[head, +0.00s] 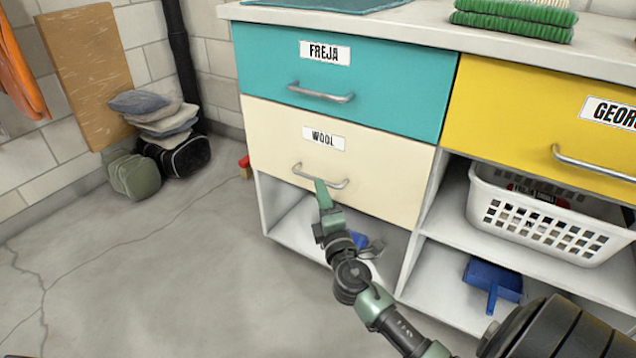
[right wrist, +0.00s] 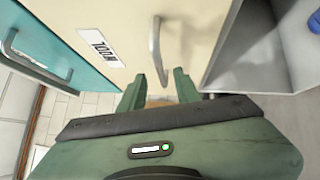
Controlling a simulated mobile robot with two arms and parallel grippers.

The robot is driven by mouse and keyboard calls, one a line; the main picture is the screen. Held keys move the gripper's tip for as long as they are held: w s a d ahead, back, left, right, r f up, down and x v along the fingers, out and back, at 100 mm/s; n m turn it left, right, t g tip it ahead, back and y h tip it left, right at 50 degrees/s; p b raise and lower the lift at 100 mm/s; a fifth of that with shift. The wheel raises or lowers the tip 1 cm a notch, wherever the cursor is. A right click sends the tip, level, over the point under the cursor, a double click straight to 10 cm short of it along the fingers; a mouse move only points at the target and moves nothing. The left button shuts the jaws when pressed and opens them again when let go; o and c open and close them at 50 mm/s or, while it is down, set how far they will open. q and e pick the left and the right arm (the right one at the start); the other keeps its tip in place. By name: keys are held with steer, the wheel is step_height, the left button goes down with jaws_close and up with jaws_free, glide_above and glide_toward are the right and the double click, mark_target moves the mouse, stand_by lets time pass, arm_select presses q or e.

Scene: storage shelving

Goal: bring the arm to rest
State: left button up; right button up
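My right gripper (head: 321,188) is in front of the cream drawer (head: 395,185) labelled WOOL, and its tip overlaps the drawer's metal handle (head: 338,186) in the head view. In the right wrist view the two green fingers (right wrist: 158,85) stand apart with nothing held. The handle (right wrist: 156,48) lies just ahead, its lower end lined up with the gap between the fingers. I cannot tell whether a finger touches it. The WOOL drawer looks closed. My left gripper is not in view.
A teal FREJA drawer (head: 400,84) is above, and a yellow drawer (head: 520,110) is to the right. A white basket (head: 545,232) and blue dustpan (head: 490,278) sit on open shelves. Bags (head: 180,155) and cushions (head: 165,122) are by the wall. The floor at left is clear.

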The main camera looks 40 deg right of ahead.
steer(key=shift+v, duration=1)
steer(key=shift+a+r, duration=0.1)
